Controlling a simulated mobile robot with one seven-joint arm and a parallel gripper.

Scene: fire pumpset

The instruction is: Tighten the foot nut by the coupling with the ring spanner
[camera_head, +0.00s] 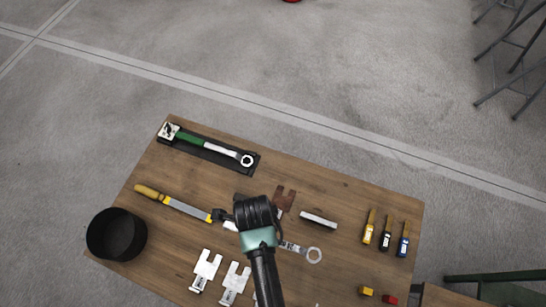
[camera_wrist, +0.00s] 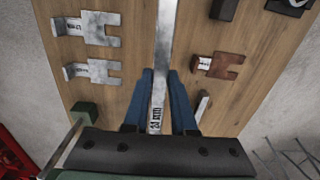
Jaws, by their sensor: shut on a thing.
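The steel ring spanner lies along the middle of the wrist view, its long shank (camera_wrist: 164,40) running out past the top edge. My gripper (camera_wrist: 161,78) has its two blue fingers closed on either side of this shank. I cannot tell whether the spanner touches the tabletop. The foot nut and the coupling are in neither view.
The wooden table (camera_head: 340,262) holds a green-handled wrench (camera_head: 205,143) in a black tray, a yellow-handled file (camera_head: 185,207), a black bowl (camera_head: 117,234), pale slotted plates (camera_head: 206,270), a brown slotted plate (camera_head: 284,198) and several small tools (camera_head: 386,233). Open floor lies beyond the table.

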